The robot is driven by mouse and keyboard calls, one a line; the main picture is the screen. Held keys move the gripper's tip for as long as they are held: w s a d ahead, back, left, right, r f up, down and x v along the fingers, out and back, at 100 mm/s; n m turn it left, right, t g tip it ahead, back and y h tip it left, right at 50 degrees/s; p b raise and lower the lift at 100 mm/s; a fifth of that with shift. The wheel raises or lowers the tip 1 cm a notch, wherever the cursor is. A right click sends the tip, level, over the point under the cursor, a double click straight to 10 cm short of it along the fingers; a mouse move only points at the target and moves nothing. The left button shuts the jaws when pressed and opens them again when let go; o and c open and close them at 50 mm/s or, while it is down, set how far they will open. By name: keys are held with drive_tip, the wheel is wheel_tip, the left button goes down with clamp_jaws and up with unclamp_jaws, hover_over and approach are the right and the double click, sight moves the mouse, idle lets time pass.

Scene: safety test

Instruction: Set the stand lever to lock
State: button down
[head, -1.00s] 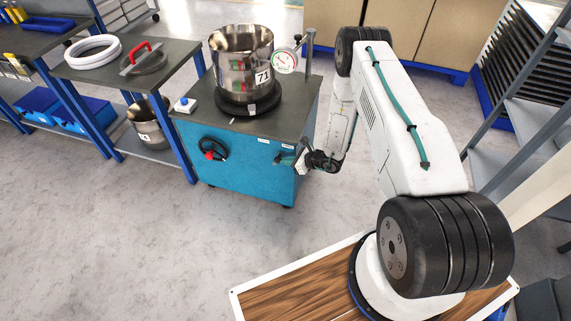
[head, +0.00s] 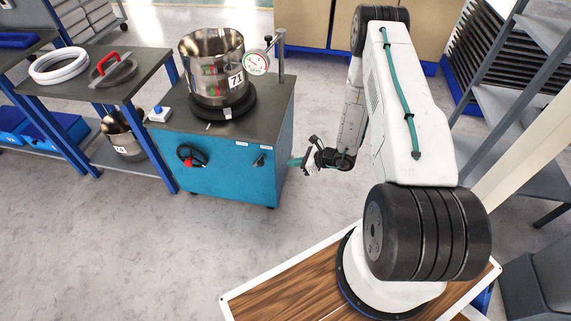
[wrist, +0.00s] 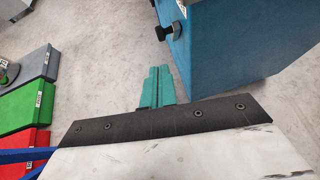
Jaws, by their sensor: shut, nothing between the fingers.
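The stand is a blue cabinet (head: 225,172) with a dark grey top. Its small black lever (head: 259,160) sits on the upper right of the front face, below two small white labels too small to read. The lever looks tilted; I cannot tell which label it points to. It also shows in the wrist view (wrist: 165,32), sticking out from the blue face. My gripper (head: 292,162) is right of the stand, apart from the lever. In the wrist view, its teal fingers (wrist: 157,85) are together and empty, with the lever beyond their tips.
A steel pot (head: 212,68) marked 71 stands on the cabinet beside a dial gauge (head: 257,63) on a post. A red and black switch (head: 188,157) is on the front's left. A workbench (head: 148,77) stands left. Floor in front is clear.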

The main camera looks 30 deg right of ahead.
drive_tip(key=shift+s+d+r, duration=0.2)
drive_tip(key=shift+s+d, duration=0.05)
drive_tip(key=a+r+n+g+y, duration=0.1)
drive_tip(key=a+r+n+g, duration=0.2)
drive_tip(key=r, duration=0.7)
drive_tip(key=a+r+n+y, duration=0.1)
drive_tip(key=a+r+n, duration=0.35)
drive_tip(key=r, duration=0.45)
drive_tip(key=a+r+n+g+y, duration=0.1)
drive_tip(key=a+r+n+g, duration=0.2)
drive_tip(key=r, duration=0.7)
drive_tip(key=s+a+r+n+g+h, duration=0.25)
drive_tip(key=s+r+n, duration=0.35)
drive_tip(key=s+r, duration=0.3)
drive_tip(key=s+a+r+n+g+h, duration=0.1)
drive_tip(key=s+a+r+n+h, duration=0.15)
drive_tip(key=s+r+n, duration=0.5)
drive_tip(key=s+d+r+n+t+h, duration=0.1)
drive_tip(key=s+d+r+n+h, duration=0.1)
drive_tip(key=s, duration=0.5)
drive_tip(key=s+d+r+n+t+h, duration=0.1)
drive_tip(key=s+d+r+n+h, duration=0.1)
drive_tip(key=s+r+h, duration=0.2)
drive_tip(key=s+r, duration=0.1)
drive_tip(key=s, duration=0.2)
drive_tip(key=shift+s+d+r, duration=0.15)
drive_tip(key=shift+s+d, duration=0.05)
